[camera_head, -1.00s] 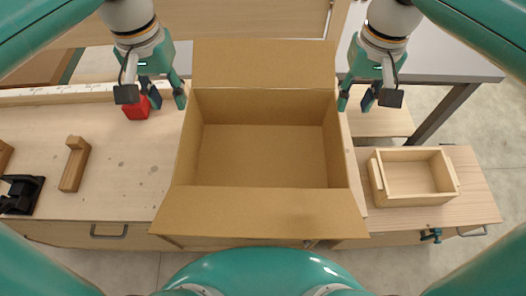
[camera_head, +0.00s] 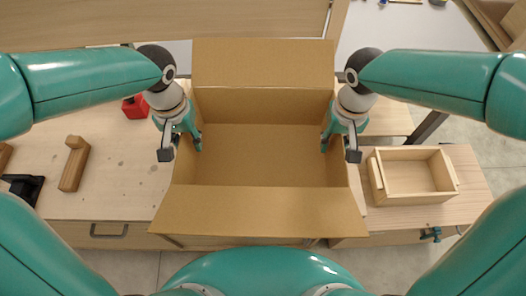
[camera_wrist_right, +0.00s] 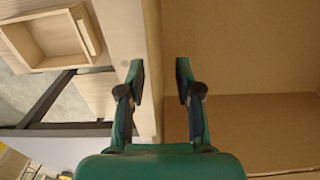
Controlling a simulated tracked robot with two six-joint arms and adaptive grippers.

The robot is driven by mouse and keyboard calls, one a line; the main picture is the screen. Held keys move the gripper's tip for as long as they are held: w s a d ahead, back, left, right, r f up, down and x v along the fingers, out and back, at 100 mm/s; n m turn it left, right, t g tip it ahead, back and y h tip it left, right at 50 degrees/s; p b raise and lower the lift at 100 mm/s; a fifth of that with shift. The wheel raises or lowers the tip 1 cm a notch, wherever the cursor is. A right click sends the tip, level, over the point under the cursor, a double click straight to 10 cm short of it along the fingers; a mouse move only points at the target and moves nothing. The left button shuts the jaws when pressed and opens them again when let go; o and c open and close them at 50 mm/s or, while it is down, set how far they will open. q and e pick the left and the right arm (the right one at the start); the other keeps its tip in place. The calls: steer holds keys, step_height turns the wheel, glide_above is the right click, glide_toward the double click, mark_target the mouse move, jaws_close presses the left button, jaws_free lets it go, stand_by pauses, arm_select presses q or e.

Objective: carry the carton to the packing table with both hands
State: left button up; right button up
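The open brown cardboard carton (camera_head: 262,155) stands at the middle of the head view, its flaps spread and its inside empty. My left gripper (camera_head: 186,142) is at the carton's left wall, with one finger showing on the inner side; its other finger is largely hidden, but it looks open. My right gripper (camera_head: 335,142) is at the right wall. In the right wrist view my right gripper (camera_wrist_right: 160,82) is open, its fingers apart on either side of the carton's wall edge (camera_wrist_right: 153,50). The packing table cannot be told for certain.
A wooden tray (camera_head: 413,174) lies on the bench right of the carton. A red object (camera_head: 135,107), a wooden block (camera_head: 74,164) and a black item (camera_head: 24,188) lie on the bench (camera_head: 122,190) at left. A grey-topped table (camera_head: 410,35) is behind at right.

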arm_select(q)
steer(key=shift+f, duration=0.15)
arm_select(e)
steer(key=shift+f, duration=0.2)
arm_select(q)
jaws_close()
arm_select(e)
jaws_close()
